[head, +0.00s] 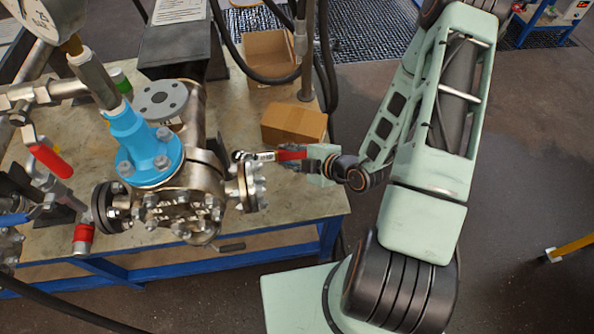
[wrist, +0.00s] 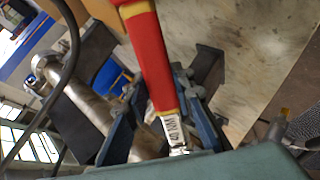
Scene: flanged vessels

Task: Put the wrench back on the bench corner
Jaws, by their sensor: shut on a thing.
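The wrench has a red handle (head: 291,153) and a silver end that reaches left, to the top of the vessel's right flange (head: 248,187). I cannot tell whether it touches the flange. My gripper (head: 308,155) is shut on the wrench above the bench. In the wrist view the red and yellow handle (wrist: 150,60) runs between my gripper's blue-grey fingers (wrist: 160,108), with a white "40 NM" label by its lower end. The bench (head: 305,197) has a bare right front corner below and right of my gripper.
The steel vessel with a blue bonnet (head: 148,148) stands left of my gripper. A closed cardboard box (head: 294,122) lies just behind it, and an open box (head: 270,52) farther back. Black hoses and a post (head: 306,60) rise behind. The bench's front right top is clear.

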